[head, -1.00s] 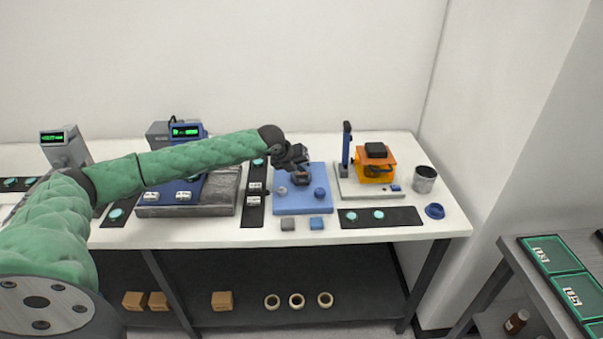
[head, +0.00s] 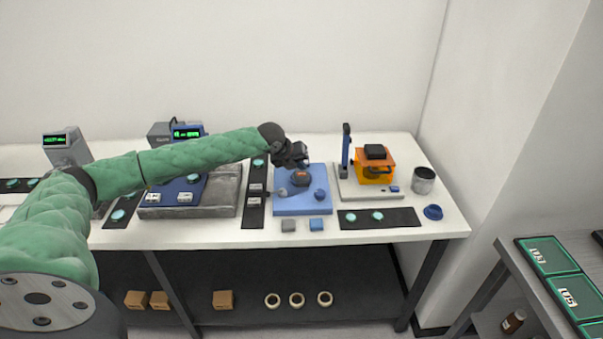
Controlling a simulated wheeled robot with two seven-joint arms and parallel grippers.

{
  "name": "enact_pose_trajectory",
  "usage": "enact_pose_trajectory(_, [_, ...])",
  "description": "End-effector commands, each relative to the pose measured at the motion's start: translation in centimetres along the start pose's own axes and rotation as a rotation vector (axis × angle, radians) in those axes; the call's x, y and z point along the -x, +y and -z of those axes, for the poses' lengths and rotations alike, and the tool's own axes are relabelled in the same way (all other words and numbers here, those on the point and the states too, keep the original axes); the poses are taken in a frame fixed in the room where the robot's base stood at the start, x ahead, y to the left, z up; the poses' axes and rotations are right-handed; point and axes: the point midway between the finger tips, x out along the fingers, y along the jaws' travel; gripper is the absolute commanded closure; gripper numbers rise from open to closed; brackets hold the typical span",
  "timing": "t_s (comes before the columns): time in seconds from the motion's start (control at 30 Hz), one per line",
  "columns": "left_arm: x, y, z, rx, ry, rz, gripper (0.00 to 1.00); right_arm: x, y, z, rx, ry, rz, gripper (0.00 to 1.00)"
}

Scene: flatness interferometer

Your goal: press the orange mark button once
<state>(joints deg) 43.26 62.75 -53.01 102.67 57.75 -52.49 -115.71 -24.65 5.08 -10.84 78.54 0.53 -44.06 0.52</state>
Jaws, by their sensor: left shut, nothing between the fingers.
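A dark round piece with an orange patch (head: 300,179) sits on the blue plate (head: 290,208); it looks like the orange mark button, but it is small and its marking cannot be read. My left gripper (head: 304,163) is shut and empty, just above and behind this piece and apart from it. The piece's top shows clear of the fingers. My right gripper is not in view.
A blue instrument with a green display (head: 187,133) stands left, and an orange device (head: 374,170) stands right. A grey cup (head: 423,180) is near the table's right end.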

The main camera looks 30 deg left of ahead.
Motion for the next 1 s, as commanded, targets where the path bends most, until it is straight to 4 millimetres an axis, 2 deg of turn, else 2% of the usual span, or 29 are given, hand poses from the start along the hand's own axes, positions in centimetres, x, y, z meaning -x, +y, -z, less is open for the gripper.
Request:
enact_pose_trajectory(0.23, [0.2, -0.1, -0.1, 0.000, 0.000, 0.000, 1.00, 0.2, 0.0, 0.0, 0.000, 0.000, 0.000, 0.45])
enact_pose_trajectory(0.8, [3.7, -2.0, -2.0, 0.000, -0.001, 0.001, 1.00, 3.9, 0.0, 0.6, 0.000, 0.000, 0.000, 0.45])
enact_pose_trajectory(1.0, [4.0, -2.1, -2.1, 0.000, 0.000, 0.000, 1.00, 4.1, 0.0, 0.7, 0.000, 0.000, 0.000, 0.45])
